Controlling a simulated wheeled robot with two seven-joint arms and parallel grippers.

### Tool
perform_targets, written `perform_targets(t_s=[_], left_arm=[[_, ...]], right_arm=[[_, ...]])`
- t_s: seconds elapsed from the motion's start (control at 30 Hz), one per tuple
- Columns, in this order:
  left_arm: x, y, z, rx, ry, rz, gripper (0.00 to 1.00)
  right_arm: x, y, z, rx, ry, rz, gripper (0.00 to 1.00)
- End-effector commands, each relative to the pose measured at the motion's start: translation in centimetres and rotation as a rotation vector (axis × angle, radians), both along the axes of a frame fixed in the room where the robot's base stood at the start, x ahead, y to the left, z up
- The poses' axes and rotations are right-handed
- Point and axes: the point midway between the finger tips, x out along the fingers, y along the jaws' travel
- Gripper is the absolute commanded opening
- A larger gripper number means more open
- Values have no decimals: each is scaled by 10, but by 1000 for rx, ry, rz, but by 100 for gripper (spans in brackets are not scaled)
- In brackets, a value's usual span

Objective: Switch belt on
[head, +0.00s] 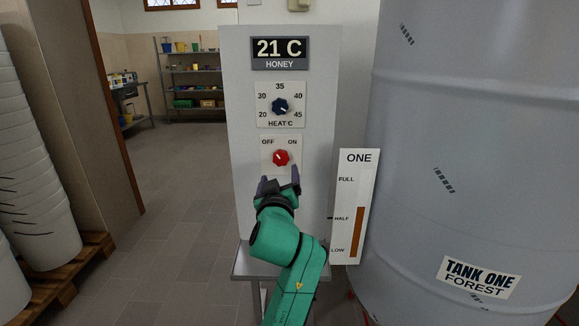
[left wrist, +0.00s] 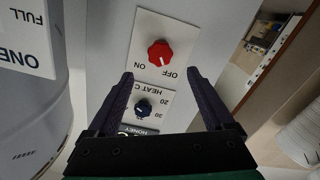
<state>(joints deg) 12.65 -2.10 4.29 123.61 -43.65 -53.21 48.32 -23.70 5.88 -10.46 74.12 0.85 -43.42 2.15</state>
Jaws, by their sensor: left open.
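The red belt knob (head: 281,157) sits on a pale plate marked OFF at left and ON at right, on the grey control panel (head: 242,100). In the left wrist view the red knob (left wrist: 160,53) appears upside down, and its white mark seems to lean to the OFF side; I cannot be sure. My left gripper (head: 279,180) is open and empty, just below and in front of the knob. In the wrist view the open fingers (left wrist: 160,76) point toward the plate with the knob beyond their tips, apart from it. My right gripper is not in view.
A blue heat knob (head: 280,106) and a display reading 21 C (head: 279,53) are above. A level gauge (head: 353,205) and the big tank (head: 470,150) stand close on the right. Stacked white buckets (head: 30,170) are at left. Open floor lies between.

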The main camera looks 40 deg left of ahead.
Motion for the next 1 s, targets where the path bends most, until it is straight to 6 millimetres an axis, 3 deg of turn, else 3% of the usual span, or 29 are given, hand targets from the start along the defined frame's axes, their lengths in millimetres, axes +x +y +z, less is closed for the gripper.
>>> perform_targets(t_s=[0.3,0.43,0.67,0.7,0.9,0.93,1.0], left_arm=[[63,48,0,3,2,-1,86],[74,56,0,0,1,0,86],[76,58,-1,0,1,-1,86],[76,58,-1,0,1,-1,82],[76,57,-1,0,2,-2,6],[76,57,-1,0,2,-2,0],[76,57,-1,1,2,-2,0]], right_arm=[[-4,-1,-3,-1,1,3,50],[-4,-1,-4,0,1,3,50],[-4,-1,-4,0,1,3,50],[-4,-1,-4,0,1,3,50],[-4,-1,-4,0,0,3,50],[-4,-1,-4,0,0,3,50],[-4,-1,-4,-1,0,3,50]])
